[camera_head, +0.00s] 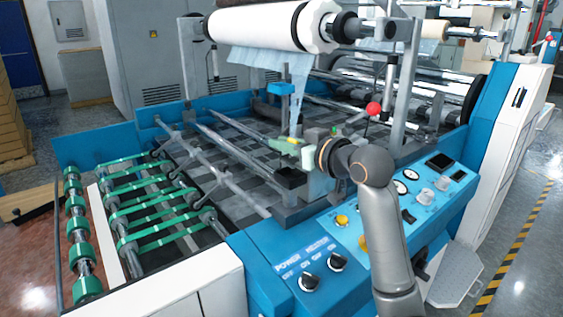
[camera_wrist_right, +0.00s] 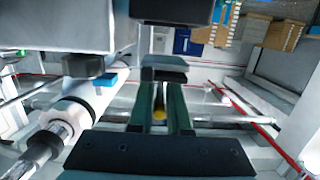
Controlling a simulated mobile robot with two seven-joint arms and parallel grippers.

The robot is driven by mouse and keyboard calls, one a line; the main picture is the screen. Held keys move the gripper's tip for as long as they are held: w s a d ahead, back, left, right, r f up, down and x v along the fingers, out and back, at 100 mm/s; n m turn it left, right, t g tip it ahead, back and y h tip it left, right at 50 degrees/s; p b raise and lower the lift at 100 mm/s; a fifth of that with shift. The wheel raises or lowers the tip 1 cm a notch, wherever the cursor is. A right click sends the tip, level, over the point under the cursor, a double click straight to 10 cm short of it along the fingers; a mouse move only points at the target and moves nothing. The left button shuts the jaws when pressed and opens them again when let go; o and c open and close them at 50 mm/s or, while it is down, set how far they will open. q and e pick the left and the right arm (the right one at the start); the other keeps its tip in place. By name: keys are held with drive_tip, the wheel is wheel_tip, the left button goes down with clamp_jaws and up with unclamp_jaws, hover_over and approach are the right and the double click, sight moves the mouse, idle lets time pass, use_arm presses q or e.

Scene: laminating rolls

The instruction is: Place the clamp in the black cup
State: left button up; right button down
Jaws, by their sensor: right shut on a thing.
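My right gripper (camera_head: 291,146) reaches in from the right over the machine bed, its fingers pointing left. In the right wrist view its two dark green fingers (camera_wrist_right: 160,115) are close together, with a small yellow piece (camera_wrist_right: 159,113) between them. This piece looks like part of the clamp; most of it is hidden by the fingers. In the head view a yellow-green bit shows at the fingertips, too small to tell apart from them. No black cup can be made out for certain. My left gripper is not in view.
The white roll (camera_head: 262,25) hangs above the bed, with film (camera_head: 299,85) coming down close to the gripper. A blue block (camera_head: 287,89) stands just above it. The blue control panel (camera_head: 420,195) with knobs lies under my right arm. Green belts (camera_head: 150,210) are at the left.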

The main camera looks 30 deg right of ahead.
sight(282, 159)
drive_tip(key=shift+w+f, duration=0.2)
drive_tip(key=shift+f, duration=0.05)
drive_tip(key=shift+w+f+b, duration=0.2)
drive_tip(key=shift+f+b, duration=0.15)
drive_tip(key=shift+f, duration=1.45)
drive_tip(key=c, duration=0.9)
unclamp_jaws()
drive_tip(key=shift+f, duration=0.1)
drive_tip(key=shift+o, duration=0.2)
drive_tip(key=shift+r, duration=0.2)
drive_tip(key=s+r, duration=0.1)
drive_tip(key=s, duration=1)
drive_tip(key=shift+s+d+r, duration=0.3)
drive_tip(key=shift+s+d, duration=0.1)
